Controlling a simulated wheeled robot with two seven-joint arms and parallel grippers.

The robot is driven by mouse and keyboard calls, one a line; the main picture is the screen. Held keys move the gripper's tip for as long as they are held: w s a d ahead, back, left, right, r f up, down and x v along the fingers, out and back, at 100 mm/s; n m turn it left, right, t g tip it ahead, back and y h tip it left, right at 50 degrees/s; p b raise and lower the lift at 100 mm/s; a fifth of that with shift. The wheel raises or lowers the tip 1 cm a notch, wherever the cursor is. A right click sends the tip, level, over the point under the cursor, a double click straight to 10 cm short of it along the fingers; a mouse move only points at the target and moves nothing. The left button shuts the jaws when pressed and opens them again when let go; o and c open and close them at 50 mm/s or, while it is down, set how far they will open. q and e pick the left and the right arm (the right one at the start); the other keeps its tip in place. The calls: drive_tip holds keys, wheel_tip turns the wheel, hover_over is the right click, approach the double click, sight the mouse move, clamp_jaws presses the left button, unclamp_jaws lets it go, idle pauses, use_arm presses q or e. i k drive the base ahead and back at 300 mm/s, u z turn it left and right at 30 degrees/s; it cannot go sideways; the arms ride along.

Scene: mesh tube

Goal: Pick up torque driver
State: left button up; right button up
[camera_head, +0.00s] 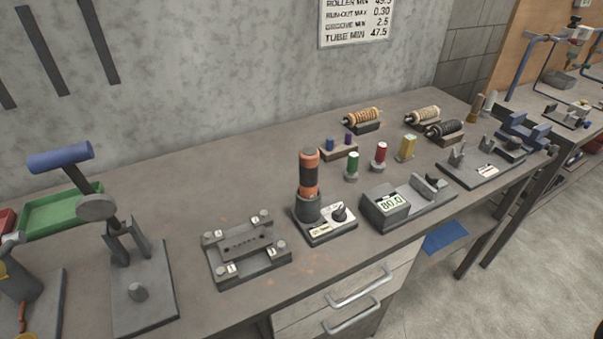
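The likely torque driver (309,174) has an orange and black handle. It stands upright in a dark round holder (308,206) on a base with a white label and a black knob, near the front middle of the bench. Its lower end is hidden in the holder. No gripper of mine can be made out in this view, and nothing touches the driver.
The bench (190,187) runs along a grey wall. A plate fixture (245,250) stands left of the driver and a box reading 80.0 (389,205) right of it. A press-like stand with a blue handle (60,158) rises at left. Colored cylinders stand behind.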

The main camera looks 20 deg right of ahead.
sight(308, 156)
drive_tip(key=u, duration=2.6)
drive_tip(key=k, duration=1.2)
drive_tip(key=z, duration=1.4)
